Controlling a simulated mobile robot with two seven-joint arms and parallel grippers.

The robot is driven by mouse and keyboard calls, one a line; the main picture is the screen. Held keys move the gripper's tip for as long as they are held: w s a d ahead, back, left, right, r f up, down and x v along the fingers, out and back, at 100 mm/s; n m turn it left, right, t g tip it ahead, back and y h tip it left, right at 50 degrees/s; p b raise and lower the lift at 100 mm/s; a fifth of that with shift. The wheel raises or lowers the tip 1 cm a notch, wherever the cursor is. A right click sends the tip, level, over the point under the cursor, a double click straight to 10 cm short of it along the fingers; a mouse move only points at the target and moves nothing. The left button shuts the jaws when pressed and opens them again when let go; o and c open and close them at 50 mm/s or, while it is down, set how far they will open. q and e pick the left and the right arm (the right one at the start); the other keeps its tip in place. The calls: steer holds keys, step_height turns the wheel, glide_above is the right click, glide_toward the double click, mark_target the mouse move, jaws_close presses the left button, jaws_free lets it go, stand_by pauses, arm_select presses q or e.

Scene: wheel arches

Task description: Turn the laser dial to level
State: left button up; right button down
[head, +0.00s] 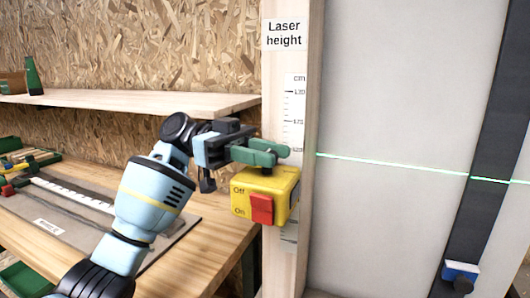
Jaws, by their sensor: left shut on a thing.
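A yellow laser box (262,192) with a red Off/On switch (261,209) is mounted on a pale wooden post (289,65). A green dial handle (266,155) sits on top of the box. My left gripper (241,143) reaches in from the left and is shut on the green dial; its fingertips are partly hidden. A thin green laser line (395,165) crosses the grey panel (400,80) and slopes down to the right in the picture. From this angle I cannot tell whether it is truly level. My right gripper is not in view.
A height scale (292,115) runs down the post under a "Laser height" label (284,34). A dark strip (485,150) with a blue-and-white block (461,271) stands at right. A wooden bench (215,225) and a shelf (150,101) are at left.

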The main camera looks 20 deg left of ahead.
arm_select(q)
steer(key=shift+m+g, duration=0.3)
steer(key=shift+g, duration=0.1)
steer(key=o, duration=1)
steer(key=shift+b+v, duration=0.55)
steer(key=shift+v, duration=3.4)
